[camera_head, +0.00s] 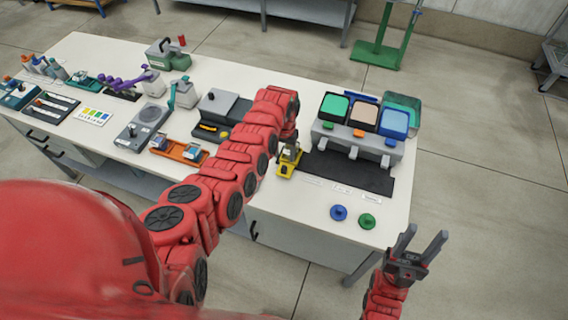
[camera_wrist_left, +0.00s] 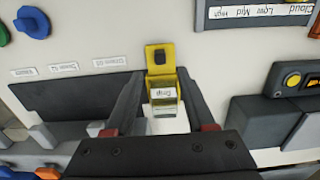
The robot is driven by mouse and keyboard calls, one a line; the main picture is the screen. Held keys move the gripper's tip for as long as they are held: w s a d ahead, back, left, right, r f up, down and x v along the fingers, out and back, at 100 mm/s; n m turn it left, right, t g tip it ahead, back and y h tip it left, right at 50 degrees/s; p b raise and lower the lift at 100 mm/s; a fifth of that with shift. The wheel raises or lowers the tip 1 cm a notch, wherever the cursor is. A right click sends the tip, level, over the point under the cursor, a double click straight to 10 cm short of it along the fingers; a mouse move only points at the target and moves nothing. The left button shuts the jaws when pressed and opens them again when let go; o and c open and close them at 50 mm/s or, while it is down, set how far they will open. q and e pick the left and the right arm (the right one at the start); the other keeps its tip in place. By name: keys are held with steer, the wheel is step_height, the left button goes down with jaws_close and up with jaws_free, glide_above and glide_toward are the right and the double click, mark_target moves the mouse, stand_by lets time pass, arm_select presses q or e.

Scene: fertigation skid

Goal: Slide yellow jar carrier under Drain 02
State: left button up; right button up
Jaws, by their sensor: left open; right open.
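The yellow jar carrier (camera_head: 287,170) stands on the table at the left end of a black mat (camera_head: 347,172). In the left wrist view the carrier (camera_wrist_left: 160,58) has a dark knob on its far plate and a clear labelled jar (camera_wrist_left: 163,96). My left gripper (camera_head: 289,152) is open over it; in the left wrist view its fingers (camera_wrist_left: 160,80) stand either side of the carrier. Finger contact cannot be told. The grey drain unit (camera_head: 345,138) has several outlets above the mat. Small labels (camera_head: 342,188) line the mat; their text is too small to read surely. My right gripper (camera_head: 418,250) is open and empty, beyond the table edge.
Blue (camera_head: 339,212) and green (camera_head: 367,221) knobs lie in front of the mat. Three coloured tanks (camera_head: 363,112) top the drain unit. An orange tray (camera_head: 181,151) and a dark grey device (camera_head: 222,110) stand left of the carrier. The mat's front strip is clear.

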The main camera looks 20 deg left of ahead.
mark_target(284, 167)
arm_select(q)
step_height(284, 167, down, 6)
steer(key=b, duration=0.2)
steer(key=shift+b, duration=0.3)
steer(key=shift+f+b, duration=0.4)
steer(key=shift+f, duration=0.3)
steer(key=shift+c, duration=0.2)
jaws_close()
stand_by(0.5)
